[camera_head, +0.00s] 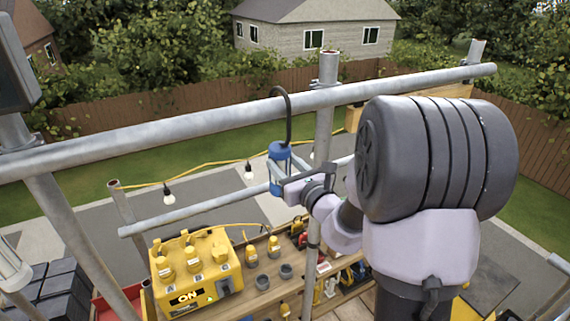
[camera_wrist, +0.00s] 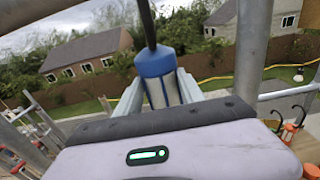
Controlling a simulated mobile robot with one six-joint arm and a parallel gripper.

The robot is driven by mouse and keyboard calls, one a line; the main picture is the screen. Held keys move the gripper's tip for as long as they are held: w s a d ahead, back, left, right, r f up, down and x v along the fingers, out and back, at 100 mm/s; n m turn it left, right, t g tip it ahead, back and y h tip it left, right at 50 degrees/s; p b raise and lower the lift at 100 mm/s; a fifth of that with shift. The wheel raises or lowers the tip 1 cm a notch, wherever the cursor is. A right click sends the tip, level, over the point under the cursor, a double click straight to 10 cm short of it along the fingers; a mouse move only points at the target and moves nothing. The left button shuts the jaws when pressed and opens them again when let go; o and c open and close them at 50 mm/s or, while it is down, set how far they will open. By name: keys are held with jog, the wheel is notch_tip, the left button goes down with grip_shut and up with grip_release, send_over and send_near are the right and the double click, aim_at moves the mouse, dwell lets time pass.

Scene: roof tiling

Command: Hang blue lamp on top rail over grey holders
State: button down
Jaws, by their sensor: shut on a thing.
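The blue lamp (camera_head: 279,152) has a blue cap and a long black hook. In the head view its hook (camera_head: 281,92) curves over the top rail (camera_head: 210,118), and the lamp hangs just below the rail, roughly upright. My gripper (camera_head: 277,176) is shut on the lamp's body. In the wrist view the lamp (camera_wrist: 155,62) stands between the two fingers of my gripper (camera_wrist: 157,92), its black stem rising out of the picture. Whether the hook bears on the rail cannot be told. Grey holders (camera_head: 262,282) stand on the wooden shelf below, one more (camera_head: 286,271) beside it.
A yellow power box (camera_head: 194,270) and yellow plugs (camera_head: 274,247) sit on the shelf. An upright post (camera_head: 324,125) stands right of the lamp. A lower rail (camera_head: 195,208) and a yellow cable with bulbs (camera_head: 168,195) run behind.

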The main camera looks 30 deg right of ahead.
jog(key=shift+f, duration=0.4)
jog(key=c, duration=0.6)
grip_release()
jog(key=shift+c, duration=0.2)
